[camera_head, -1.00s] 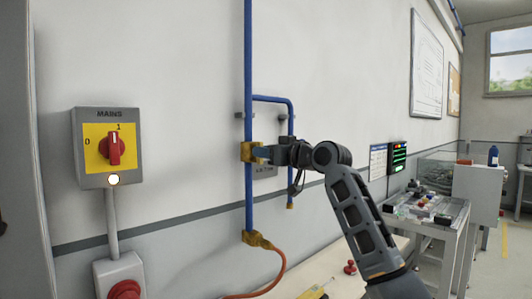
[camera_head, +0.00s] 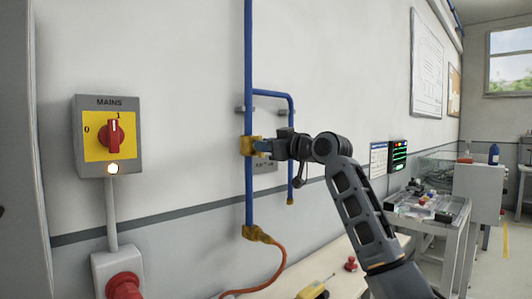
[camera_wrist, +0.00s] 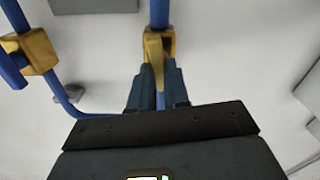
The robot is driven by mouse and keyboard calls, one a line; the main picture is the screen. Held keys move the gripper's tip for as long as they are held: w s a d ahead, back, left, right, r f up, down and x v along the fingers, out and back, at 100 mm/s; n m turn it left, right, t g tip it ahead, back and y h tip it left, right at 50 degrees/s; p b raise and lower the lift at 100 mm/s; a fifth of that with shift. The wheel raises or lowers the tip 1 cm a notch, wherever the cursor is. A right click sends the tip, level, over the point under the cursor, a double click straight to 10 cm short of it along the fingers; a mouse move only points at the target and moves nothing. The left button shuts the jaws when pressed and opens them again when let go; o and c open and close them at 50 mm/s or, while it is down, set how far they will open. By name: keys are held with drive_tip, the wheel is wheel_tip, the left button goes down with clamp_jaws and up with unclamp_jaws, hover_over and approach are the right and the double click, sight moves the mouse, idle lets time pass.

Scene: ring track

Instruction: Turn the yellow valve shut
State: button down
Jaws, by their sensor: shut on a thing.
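The yellow valve (camera_head: 248,146) sits on the upright blue pipe (camera_head: 249,80) on the wall. In the wrist view the valve body (camera_wrist: 160,42) is at top centre, and its yellow lever (camera_wrist: 153,70) reaches down between my fingers. My gripper (camera_head: 265,146) comes to the valve from the right. In the wrist view its two fingers (camera_wrist: 157,88) are shut on the lever, one on each side. The lever's end is hidden by the fingers, and its exact angle to the pipe is hard to tell.
A second blue pipe (camera_head: 291,130) runs close beside the valve. An orange hose (camera_head: 280,265) hangs from the yellow fitting (camera_head: 256,233) below. A MAINS switch box (camera_head: 109,135) is at left. A bench (camera_head: 300,280) with a yellow tool (camera_head: 314,290) stands below my arm.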

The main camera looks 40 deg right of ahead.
drive_tip(key=shift+a+f+n+b, duration=0.1)
drive_tip(key=shift+f+n+b, duration=0.05)
drive_tip(key=shift+n+b, duration=2.05)
drive_tip(key=shift+a+f+n+b, duration=0.1)
drive_tip(key=shift+n+b, duration=1.2)
drive_tip(key=shift+n, duration=1.7)
drive_tip(key=shift+a+f+n+b, duration=0.1)
drive_tip(key=shift+f+n+b, duration=0.05)
drive_tip(key=shift+n+b, duration=2.05)
drive_tip(key=shift+n+p, duration=0.4)
drive_tip(key=shift+n, duration=0.2)
drive_tip(key=c, duration=1.1)
unclamp_jaws()
drive_tip(key=s, duration=0.7)
drive_tip(key=shift+s+d+b, duration=0.15)
drive_tip(key=shift+s+b, duration=0.2)
drive_tip(key=shift+s, duration=0.05)
